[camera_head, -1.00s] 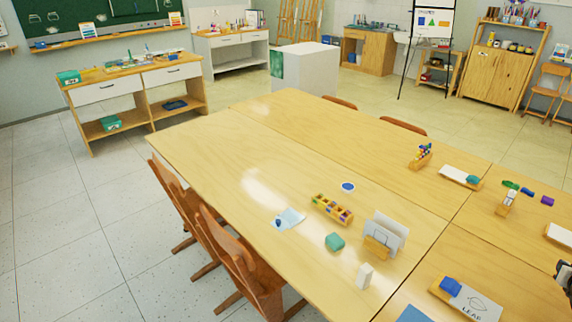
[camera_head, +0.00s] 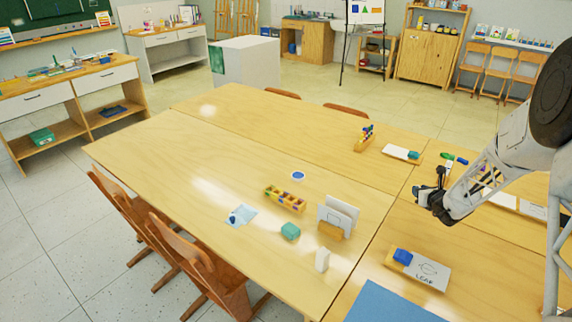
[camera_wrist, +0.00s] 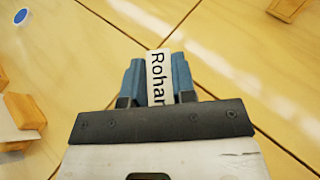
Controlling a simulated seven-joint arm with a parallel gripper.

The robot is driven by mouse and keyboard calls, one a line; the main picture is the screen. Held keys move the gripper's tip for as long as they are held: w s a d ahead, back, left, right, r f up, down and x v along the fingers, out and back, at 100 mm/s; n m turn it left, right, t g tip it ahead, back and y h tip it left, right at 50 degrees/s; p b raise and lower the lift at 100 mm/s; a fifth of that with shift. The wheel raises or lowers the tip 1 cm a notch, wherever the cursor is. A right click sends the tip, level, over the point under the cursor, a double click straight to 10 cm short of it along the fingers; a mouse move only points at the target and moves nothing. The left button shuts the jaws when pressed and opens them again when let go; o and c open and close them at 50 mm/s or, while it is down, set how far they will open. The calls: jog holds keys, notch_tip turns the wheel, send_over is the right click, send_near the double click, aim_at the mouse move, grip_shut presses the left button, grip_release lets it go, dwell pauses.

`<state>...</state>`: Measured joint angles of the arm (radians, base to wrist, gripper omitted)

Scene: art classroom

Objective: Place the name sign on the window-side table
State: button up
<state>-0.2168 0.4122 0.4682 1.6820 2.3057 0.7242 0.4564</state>
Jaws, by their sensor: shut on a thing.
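The name sign (camera_wrist: 158,78), a white strip with black letters reading "Rohan", stands between the two blue fingers of my gripper (camera_wrist: 157,82) in the wrist view. The fingers are shut on it. In the head view my gripper (camera_head: 426,194) is at the right, above the joined wooden tables; the sign cannot be made out there. The near left table (camera_head: 150,150) has a wide bare area at its left. No window shows, so I cannot tell which table is the window-side one.
Below my gripper lie a board marked "LEAF" (camera_head: 430,272) with a blue block and a blue sheet (camera_head: 385,305).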

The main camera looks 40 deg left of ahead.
jog(key=s+a+n+g+y, duration=0.1)
jog(key=s+a+n+g, duration=0.2)
jog(key=s+a, duration=0.4)
jog(key=s+a+n+g+y, duration=0.1)
jog(key=s+a+n+g, duration=0.2)
jog(key=a, duration=2.2)
jog(key=s+a+f+n+g+y, duration=0.1)
jog(key=s+a+n+g, duration=0.3)
jog(key=s+a, duration=0.9)
jog(key=shift+s+a+g+y, duration=0.15)
jog(key=shift+a+g+y, duration=0.25)
jog(key=shift+a, duration=1.7)
jog(key=s+a+n+g, duration=0.1)
jog(key=s+a, duration=0.3)
jog(key=s+a+n+g, duration=0.1)
jog(key=s+a, duration=0.3)
jog(key=s, duration=0.1)
jog(key=s+a+f+n+g, duration=0.1)
jog(key=s+a, duration=0.3)
jog(key=s, duration=0.1)
jog(key=shift+s+a+g+h, duration=0.2)
jog(key=shift+a+g+h, duration=0.1)
jog(key=shift+a+h, duration=0.1)
send_over(221, 179)
jog(key=shift+f, duration=0.8)
jog(key=shift+f, duration=1.75)
